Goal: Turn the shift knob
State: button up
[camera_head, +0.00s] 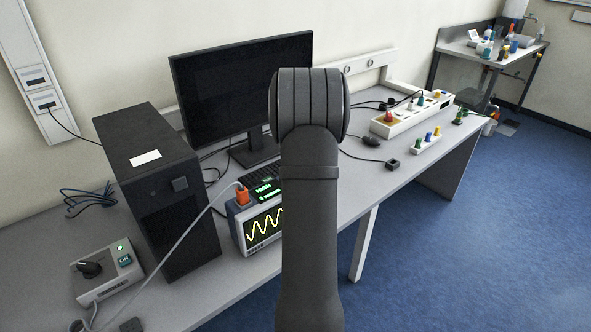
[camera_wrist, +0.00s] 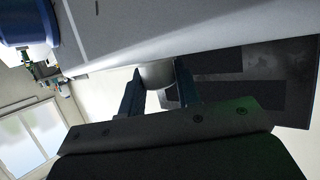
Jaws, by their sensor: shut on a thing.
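My gripper (camera_wrist: 160,88) shows in the wrist view with two dark blue fingers. They are shut on a pale grey rounded piece (camera_wrist: 156,74), one finger on each side. I cannot tell whether this piece is the shift knob. In the head view my gripper is hidden behind my dark grey arm. Nothing touches that knob in the head view.
A black computer tower (camera_head: 170,210), a monitor (camera_head: 240,90) and an oscilloscope (camera_head: 262,226) with an orange plug (camera_head: 242,194) stand on the grey desk (camera_head: 60,235). A grey cable crosses in front of the tower. A white panel with coloured parts (camera_head: 410,116) lies at the far right end.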

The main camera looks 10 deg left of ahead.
jog(key=shift+w+r+n+g+y, duration=0.1)
jog(key=shift+n+g+y, duration=0.2)
jog(key=shift+n+y, duration=1.1)
jog(key=shift+y, duration=0.2)
jog(key=shift+n+g+y, duration=0.6)
jog(key=o, duration=1)
jog(key=shift+c, duration=0.2)
